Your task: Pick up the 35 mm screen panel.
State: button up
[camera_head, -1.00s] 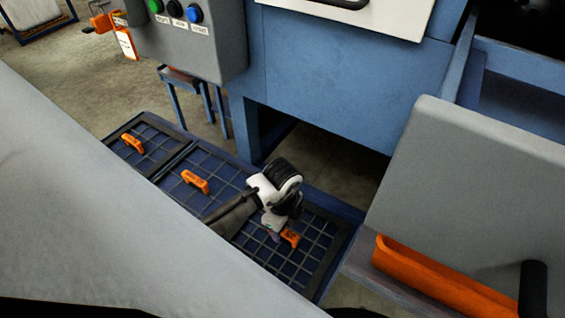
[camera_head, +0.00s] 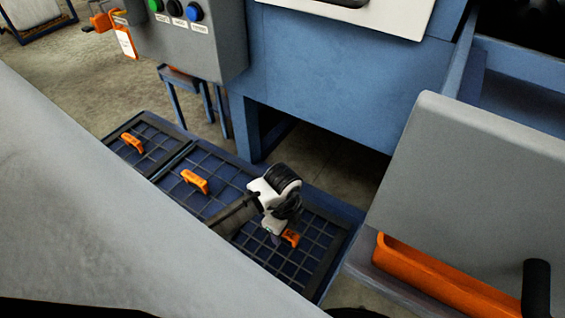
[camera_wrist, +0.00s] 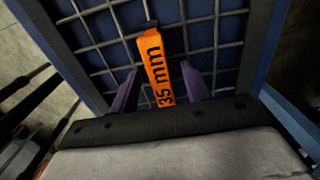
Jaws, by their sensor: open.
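The 35 mm screen panel (camera_head: 318,240) is a dark wire grid in a dark frame, lying in the blue rack at its right end. Its orange handle (camera_head: 291,238), marked "35 mm", stands up from the grid. In the wrist view the handle (camera_wrist: 153,66) lies between the two purple fingers of my gripper (camera_wrist: 161,78). The fingers are open, one on each side of the handle, with gaps showing. The grid of the panel (camera_wrist: 204,32) shows behind it. In the head view my gripper (camera_head: 277,238) is at the handle, and my wrist hides part of the panel.
Two more panels with orange handles lie to the left, at the middle (camera_head: 195,181) and far left (camera_head: 132,142). The blue machine body (camera_head: 330,80) stands behind the rack. A grey chute with an orange lip (camera_head: 440,280) is close on the right.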

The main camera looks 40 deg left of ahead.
jog(key=shift+c, duration=0.2)
grip_shut()
dwell(1.1)
